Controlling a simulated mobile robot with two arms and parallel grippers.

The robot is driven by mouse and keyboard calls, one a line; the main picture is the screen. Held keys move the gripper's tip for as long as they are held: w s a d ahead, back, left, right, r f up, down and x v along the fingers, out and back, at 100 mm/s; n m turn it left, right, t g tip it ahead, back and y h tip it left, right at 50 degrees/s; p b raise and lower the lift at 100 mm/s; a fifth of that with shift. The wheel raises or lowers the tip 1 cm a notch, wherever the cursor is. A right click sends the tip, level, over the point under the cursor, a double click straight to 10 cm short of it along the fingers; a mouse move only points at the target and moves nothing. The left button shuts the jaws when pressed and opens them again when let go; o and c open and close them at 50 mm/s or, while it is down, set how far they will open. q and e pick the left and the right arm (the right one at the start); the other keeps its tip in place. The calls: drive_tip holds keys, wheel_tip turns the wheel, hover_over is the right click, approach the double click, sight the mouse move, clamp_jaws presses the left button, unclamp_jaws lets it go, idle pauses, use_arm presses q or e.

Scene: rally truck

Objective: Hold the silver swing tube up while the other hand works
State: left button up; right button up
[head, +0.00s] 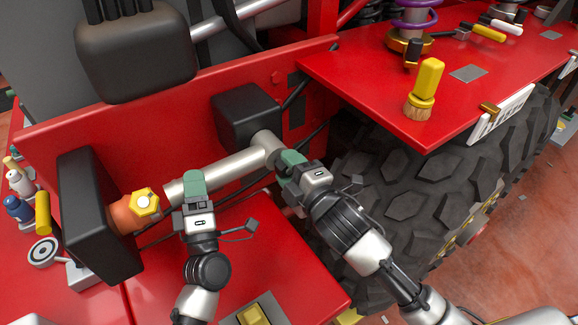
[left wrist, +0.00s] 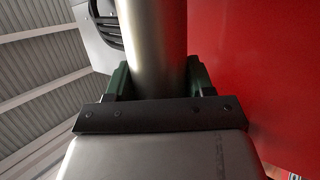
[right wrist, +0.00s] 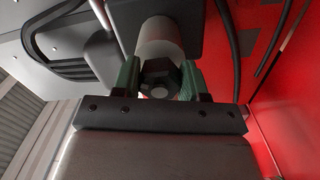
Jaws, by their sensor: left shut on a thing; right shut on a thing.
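The silver swing tube (head: 226,171) runs along the red body side, from an orange fitting with a yellow hex nut (head: 145,203) at left to a silver round end (head: 266,143) by a black box. My left gripper (head: 194,184) is shut on the tube near its left part; the left wrist view shows the tube (left wrist: 152,45) between the green fingers. My right gripper (head: 289,160) is at the tube's right end. The right wrist view shows its green fingers shut on a dark hex nut (right wrist: 160,80), in front of the silver end (right wrist: 158,40). The head view hides this nut.
A black box (head: 245,115) is behind the right end; a larger black block (head: 95,215) stands at left. A big tyre (head: 400,190) is right of my right arm. A yellow brush (head: 425,88) stands on the red panel (head: 350,75) above. Bottles (head: 18,207) are at far left.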

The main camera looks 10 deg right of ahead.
drive_tip(key=m, duration=0.6)
drive_tip(key=shift+a+f, duration=0.1)
drive_tip(key=shift+f, duration=0.1)
drive_tip(key=m, duration=0.6)
drive_tip(key=shift+s+f, duration=0.1)
drive_tip(key=shift+s, duration=0.05)
drive_tip(key=o, duration=0.9)
drive_tip(key=shift+o, duration=0.2)
drive_tip(key=v, duration=1.2)
drive_tip(key=shift+a, duration=0.1)
